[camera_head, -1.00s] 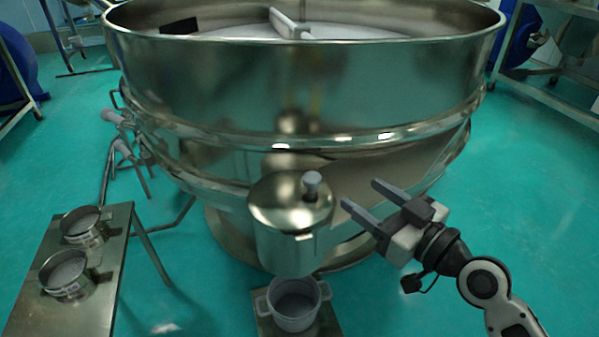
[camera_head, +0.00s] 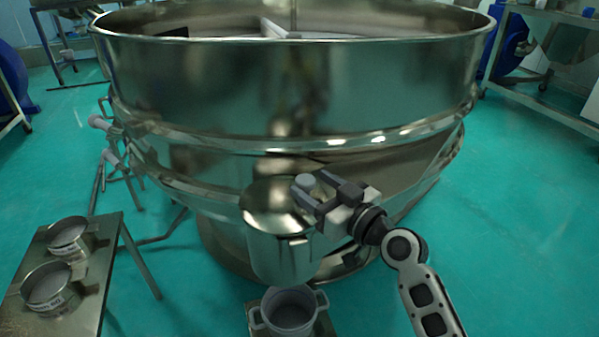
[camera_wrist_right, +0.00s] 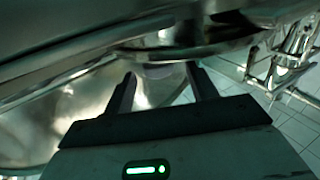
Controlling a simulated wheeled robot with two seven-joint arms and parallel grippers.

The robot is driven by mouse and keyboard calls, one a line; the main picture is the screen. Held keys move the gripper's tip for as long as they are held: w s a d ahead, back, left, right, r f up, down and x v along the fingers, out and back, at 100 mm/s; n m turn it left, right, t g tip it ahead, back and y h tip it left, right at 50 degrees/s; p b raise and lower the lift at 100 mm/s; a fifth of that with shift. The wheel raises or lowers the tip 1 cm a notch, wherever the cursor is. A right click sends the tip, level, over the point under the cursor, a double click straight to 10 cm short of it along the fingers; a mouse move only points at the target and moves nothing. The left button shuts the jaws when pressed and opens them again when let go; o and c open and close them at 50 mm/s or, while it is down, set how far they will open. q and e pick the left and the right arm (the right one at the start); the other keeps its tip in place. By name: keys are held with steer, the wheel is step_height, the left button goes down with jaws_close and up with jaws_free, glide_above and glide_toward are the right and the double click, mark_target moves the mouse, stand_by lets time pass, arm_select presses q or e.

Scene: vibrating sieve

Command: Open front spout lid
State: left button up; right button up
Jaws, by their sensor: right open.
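The front spout (camera_head: 281,258) is a shiny metal cylinder on the front of the sieve (camera_head: 290,95). Its round lid (camera_head: 265,200) lies flat on top and looks closed. My left gripper is not in view.
A grey pot (camera_head: 290,310) with handles stands below the spout. A metal side table (camera_head: 90,315) at the left holds two small round sieves (camera_head: 69,236). Pipes and valves (camera_head: 112,157) stick out at the sieve's left. Open green floor (camera_head: 510,220) lies at the right.

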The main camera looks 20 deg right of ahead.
mark_target(299, 176)
steer(key=x, duration=0.5)
jaws_close()
